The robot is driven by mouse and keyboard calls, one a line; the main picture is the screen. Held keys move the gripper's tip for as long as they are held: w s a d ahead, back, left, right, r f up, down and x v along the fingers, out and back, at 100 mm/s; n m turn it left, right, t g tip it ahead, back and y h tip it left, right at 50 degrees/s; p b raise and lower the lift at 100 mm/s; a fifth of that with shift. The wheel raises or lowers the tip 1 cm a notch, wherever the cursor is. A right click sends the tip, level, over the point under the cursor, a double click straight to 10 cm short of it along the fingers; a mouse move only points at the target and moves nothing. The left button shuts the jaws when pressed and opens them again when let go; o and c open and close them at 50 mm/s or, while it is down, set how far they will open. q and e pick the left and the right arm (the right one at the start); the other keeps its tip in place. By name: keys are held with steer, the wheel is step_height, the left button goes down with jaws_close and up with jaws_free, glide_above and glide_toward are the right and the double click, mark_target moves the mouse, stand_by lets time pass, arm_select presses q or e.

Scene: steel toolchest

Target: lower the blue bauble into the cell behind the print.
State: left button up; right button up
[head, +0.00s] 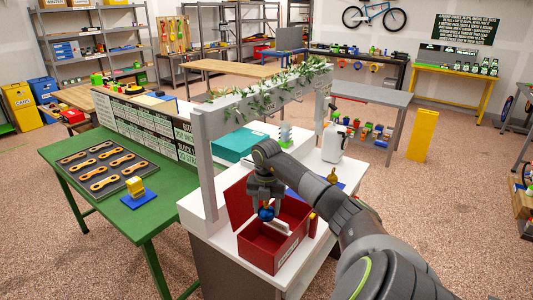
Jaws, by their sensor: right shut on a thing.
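The blue bauble (266,214) is held in my right gripper (266,205), which points down over the open red box (262,250). The bauble hangs at about the height of the box's opening; I cannot tell whether it is above or just inside it. The red lid (237,201) stands raised at the back left. A small white patch (281,227) shows at the box's right part; it may be the print, but it is too small to read. The cells inside are mostly hidden by the gripper and walls. My left gripper is not in view.
The box stands on a white worktop (226,241) under a grey frame (208,165) with a leafy garland (270,84). A white jug (334,143) and teal box (238,146) are behind. A green table (100,203) adjoins left.

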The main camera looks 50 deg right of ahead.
mark_target(266, 217)
step_height(266, 217, down, 11)
steer(key=b, duration=0.8)
steer(key=shift+r, duration=0.2)
stand_by(0.7)
steer(key=shift+f+b, duration=2.1)
steer(key=shift+f, duration=0.4)
stand_by(1.3)
steer(key=o, duration=0.8)
steer(key=shift+c, duration=0.2)
steer(key=shift+r, duration=0.1)
step_height(266, 217, up, 11)
steer(key=shift+f+b, duration=0.1)
steer(key=shift+b, duration=0.6)
step_height(266, 217, up, 5)
steer(key=p, duration=0.3)
steer(key=shift+r+p, duration=0.75)
